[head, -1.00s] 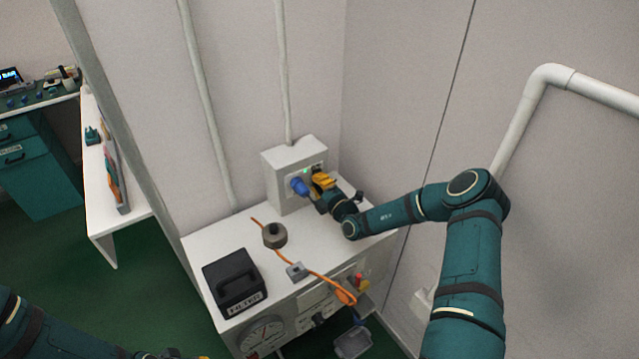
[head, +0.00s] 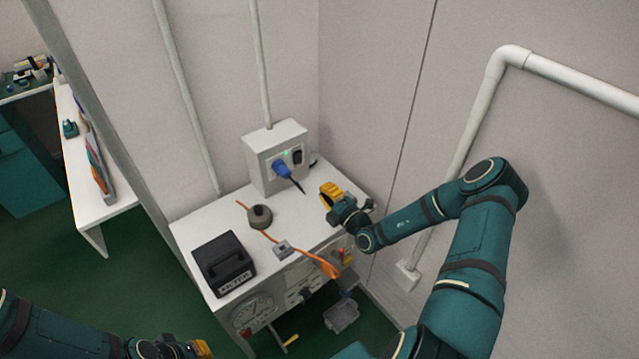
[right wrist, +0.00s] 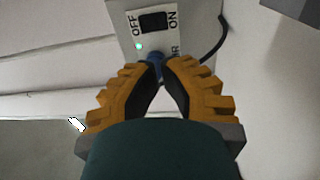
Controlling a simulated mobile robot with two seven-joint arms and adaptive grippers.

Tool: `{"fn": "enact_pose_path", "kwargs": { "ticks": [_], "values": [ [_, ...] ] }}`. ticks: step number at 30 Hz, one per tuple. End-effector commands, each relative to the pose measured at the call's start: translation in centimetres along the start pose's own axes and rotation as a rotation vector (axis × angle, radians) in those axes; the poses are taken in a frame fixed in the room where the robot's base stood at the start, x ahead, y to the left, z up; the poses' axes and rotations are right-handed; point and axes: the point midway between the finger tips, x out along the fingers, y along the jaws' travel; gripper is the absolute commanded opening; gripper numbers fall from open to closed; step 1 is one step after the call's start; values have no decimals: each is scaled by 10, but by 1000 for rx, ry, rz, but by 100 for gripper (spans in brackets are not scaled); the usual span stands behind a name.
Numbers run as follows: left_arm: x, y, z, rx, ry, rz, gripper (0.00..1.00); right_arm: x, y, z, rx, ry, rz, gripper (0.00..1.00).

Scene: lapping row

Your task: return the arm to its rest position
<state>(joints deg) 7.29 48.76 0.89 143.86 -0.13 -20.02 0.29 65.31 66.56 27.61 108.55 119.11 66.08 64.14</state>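My right gripper (head: 329,194) has yellow fingers and hangs over the right part of the white bench (head: 207,225), apart from the outlet box. In the right wrist view its fingers (right wrist: 163,68) stand apart with nothing between the pads. The blue plug (head: 283,170) sits in the front of the white box (head: 276,140), with a dark cable hanging from it. The plug also shows beyond the fingertips in the right wrist view (right wrist: 156,60), below an OFF/ON switch (right wrist: 153,21) and a lit green lamp. My left gripper (head: 200,349) is only partly visible at the bottom edge.
A wall pipe (head: 490,95) runs behind my right arm. Green floor (head: 145,275) lies open at the left.

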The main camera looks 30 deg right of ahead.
Motion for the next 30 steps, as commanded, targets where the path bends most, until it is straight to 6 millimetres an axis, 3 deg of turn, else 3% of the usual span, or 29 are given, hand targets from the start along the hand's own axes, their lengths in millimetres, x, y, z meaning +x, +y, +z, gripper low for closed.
{"fn": "enact_pose_path", "kwargs": {
  "ticks": [17, 20, 23, 26, 30],
  "values": [
    [0, 0, 0, 0, 0, 0, 0, -2, 0, 0, 0, 1, 0, 0],
    [0, 0, 0, 0, -1, 0, 0, 0, 0, -11, -17, 38, -6, 0],
    [0, 0, 0, 0, 0, 0, 0, 2, 1, -46, -83, 161, -24, 0],
    [0, 0, 0, 0, 0, 0, 0, -2, -2, -105, -209, 378, -45, 0],
    [0, 0, 0, 0, 0, 0, 0, -34, -10, -196, -474, 767, -38, 0]
  ]
}}
